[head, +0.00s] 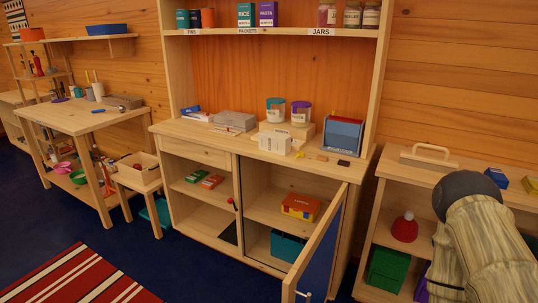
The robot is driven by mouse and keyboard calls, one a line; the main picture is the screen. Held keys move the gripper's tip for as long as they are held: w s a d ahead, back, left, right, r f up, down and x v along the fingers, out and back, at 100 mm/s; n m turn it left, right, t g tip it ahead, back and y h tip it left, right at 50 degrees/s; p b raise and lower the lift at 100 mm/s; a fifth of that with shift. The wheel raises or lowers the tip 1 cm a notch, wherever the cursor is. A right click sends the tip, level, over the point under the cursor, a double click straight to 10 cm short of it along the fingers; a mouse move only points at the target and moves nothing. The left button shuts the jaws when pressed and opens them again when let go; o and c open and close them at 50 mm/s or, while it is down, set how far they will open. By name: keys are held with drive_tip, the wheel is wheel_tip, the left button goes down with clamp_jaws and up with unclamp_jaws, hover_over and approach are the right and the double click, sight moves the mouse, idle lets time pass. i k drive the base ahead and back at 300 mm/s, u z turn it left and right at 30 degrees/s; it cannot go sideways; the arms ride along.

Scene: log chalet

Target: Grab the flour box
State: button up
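I cannot pick out the flour box for certain, as no readable flour label shows. A white box (274,143) with small print stands at the front of the hutch counter (190,132), below two lidded jars. A green box (246,14) and a purple box (267,14), which seem to read rice and pasta, stand on the upper shelf above the packets label. My arm shows at the lower right, in front of the right-hand shelf unit. My gripper's fingers are not in view.
The hutch's right cupboard door (318,252) stands open, jutting forward. Inside are a red and yellow box (300,206) and a teal bin (287,246). A blue-grey container (342,134) stands right on the counter. A stool (137,179) stands left. The blue floor in front is clear beside a striped rug (75,278).

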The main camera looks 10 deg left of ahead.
sight(277, 143)
drive_tip(key=z, duration=0.1)
drive_tip(key=k, duration=0.35)
drive_tip(key=u, duration=1.35)
drive_tip(key=i, duration=0.85)
drive_tip(key=u, duration=0.4)
drive_tip(key=i, duration=1)
drive_tip(key=z, duration=0.95)
drive_tip(key=i, duration=0.65)
drive_tip(key=z, duration=0.65)
